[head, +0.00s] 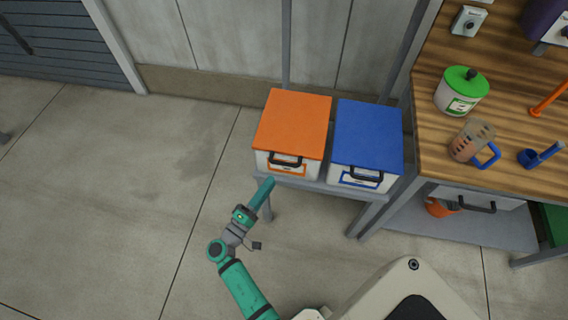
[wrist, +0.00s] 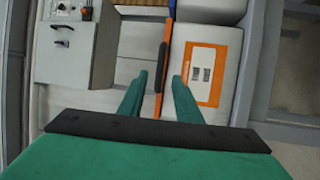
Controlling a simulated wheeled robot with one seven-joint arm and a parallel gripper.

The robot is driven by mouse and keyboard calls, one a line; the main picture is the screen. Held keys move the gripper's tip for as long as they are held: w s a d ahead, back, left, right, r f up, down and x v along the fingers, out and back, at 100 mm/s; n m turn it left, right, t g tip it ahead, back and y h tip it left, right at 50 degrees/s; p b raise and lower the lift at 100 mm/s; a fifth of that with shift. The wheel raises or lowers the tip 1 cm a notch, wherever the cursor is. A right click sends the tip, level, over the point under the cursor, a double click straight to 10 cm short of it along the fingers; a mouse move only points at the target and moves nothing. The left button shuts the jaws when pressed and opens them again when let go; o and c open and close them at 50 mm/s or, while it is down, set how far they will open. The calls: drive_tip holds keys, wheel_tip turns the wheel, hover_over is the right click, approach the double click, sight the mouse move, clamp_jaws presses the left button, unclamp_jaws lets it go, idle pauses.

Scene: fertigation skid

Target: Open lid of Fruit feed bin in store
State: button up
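A white bin with an orange lid (head: 294,120) stands beside a white bin with a blue lid (head: 367,135). Both lids are shut, with black handles at the front. The label writing is too small to read, so I cannot tell which is the Fruit feed bin. My gripper (head: 269,183) is low at the front left of the orange-lidded bin. In the wrist view, its fingers (wrist: 163,78) are open and empty. The orange-lidded bin's black handle (wrist: 160,66) shows between and ahead of the fingertips, with the orange-framed label (wrist: 203,74) to the right; contact is unclear.
Both bins sit on a low grey stand (head: 318,187) against the wall. A wooden bench (head: 510,110) at right holds a green-lidded tub (head: 461,91), a jug (head: 473,141) and a blue scoop (head: 540,154). The floor (head: 130,200) to the left is clear.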

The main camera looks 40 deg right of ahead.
sight(284, 163)
drive_tip(key=x, duration=0.9)
drive_tip(key=shift+w+d, duration=0.15)
drive_tip(key=shift+d, duration=0.2)
clamp_jaws()
